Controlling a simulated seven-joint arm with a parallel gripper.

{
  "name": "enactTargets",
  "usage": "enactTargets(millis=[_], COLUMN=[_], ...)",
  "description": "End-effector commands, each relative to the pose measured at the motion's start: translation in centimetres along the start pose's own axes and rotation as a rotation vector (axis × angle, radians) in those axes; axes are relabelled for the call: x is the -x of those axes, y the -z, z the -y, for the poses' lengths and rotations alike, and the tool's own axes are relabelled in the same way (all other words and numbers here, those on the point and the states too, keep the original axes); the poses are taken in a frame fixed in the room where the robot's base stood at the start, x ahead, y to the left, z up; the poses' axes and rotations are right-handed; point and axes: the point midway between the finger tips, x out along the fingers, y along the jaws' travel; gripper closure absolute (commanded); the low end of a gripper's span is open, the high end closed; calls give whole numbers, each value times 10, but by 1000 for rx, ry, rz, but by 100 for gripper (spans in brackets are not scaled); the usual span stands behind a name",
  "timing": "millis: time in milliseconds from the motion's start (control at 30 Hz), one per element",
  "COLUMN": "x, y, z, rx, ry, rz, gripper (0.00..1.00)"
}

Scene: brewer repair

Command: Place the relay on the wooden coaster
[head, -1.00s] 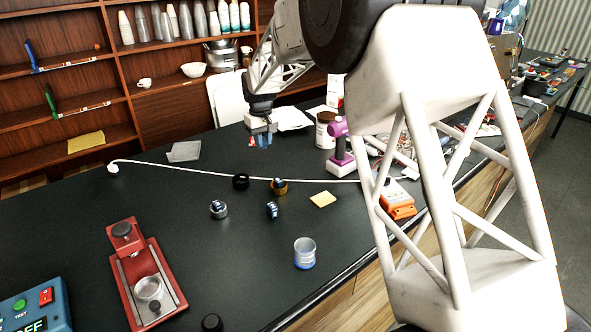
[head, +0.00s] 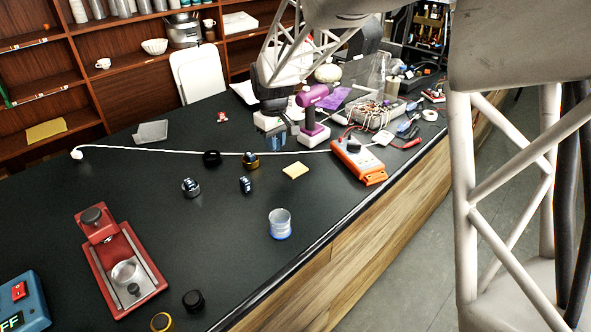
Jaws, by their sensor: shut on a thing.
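My gripper (head: 276,143) points down over the middle of the table, just left of the purple tool. It is shut on a small blue thing, which I take to be the relay; its outline is hard to tell from the fingers. The gripper appears to be above the table and apart from the square.
The purple tool (head: 313,117) stands close to my gripper's right. An orange meter (head: 358,161) with leads lies further right. A gold-ringed part (head: 250,161), a black ring (head: 212,158) and a clear cup (head: 280,224) stand nearby. A white cord (head: 150,149) crosses the table.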

Motion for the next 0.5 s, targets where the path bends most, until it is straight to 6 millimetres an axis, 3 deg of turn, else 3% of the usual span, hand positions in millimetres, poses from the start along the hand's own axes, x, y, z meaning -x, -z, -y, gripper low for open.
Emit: enactTargets(millis=[100, 500], x=[-3, -20], y=[-32, -128], z=[2, 15], rx=[4, 22], ry=[0, 1], rz=[1, 1], gripper=[100, 100])
